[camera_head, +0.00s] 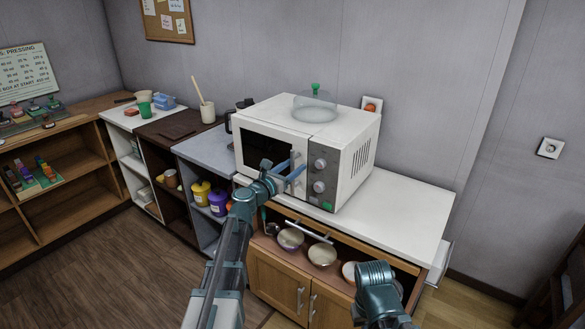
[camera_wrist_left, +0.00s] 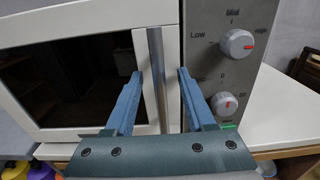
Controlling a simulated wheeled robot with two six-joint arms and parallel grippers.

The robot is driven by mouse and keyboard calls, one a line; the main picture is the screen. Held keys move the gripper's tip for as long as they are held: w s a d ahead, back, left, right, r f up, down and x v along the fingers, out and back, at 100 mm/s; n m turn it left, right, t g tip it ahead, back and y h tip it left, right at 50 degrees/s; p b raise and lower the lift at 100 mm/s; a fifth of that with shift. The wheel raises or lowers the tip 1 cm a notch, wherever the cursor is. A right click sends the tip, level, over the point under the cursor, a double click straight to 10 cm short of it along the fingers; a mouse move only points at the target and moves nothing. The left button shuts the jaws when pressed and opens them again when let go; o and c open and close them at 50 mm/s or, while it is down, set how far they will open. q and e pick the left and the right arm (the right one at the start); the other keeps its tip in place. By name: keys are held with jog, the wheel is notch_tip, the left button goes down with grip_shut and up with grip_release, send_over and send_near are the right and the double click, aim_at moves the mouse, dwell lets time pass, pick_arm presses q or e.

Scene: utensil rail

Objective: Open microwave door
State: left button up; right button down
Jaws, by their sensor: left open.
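The white microwave (camera_head: 355,150) stands on the white counter, its door (camera_head: 262,150) with a dark window on the left and its grey knob panel (camera_head: 322,180) on the right. The door looks shut. My left gripper (camera_head: 293,172) is open in front of the door's right edge. In the left wrist view, the upright metal handle (camera_wrist_left: 156,70) stands between the two blue fingers of my left gripper (camera_wrist_left: 160,76), with a gap to the right finger. My right arm shows at the lower right of the head view, but its gripper does not.
A glass cover (camera_head: 315,106) with a green knob sits on top of the microwave. The white counter (camera_head: 400,205) is clear to the right. Bowls (camera_head: 322,254) stand on the shelf below. Yellow and purple pots (camera_head: 218,203) stand on a shelf at left.

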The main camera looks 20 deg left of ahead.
pick_arm(q)
grip_shut()
dwell(1.4)
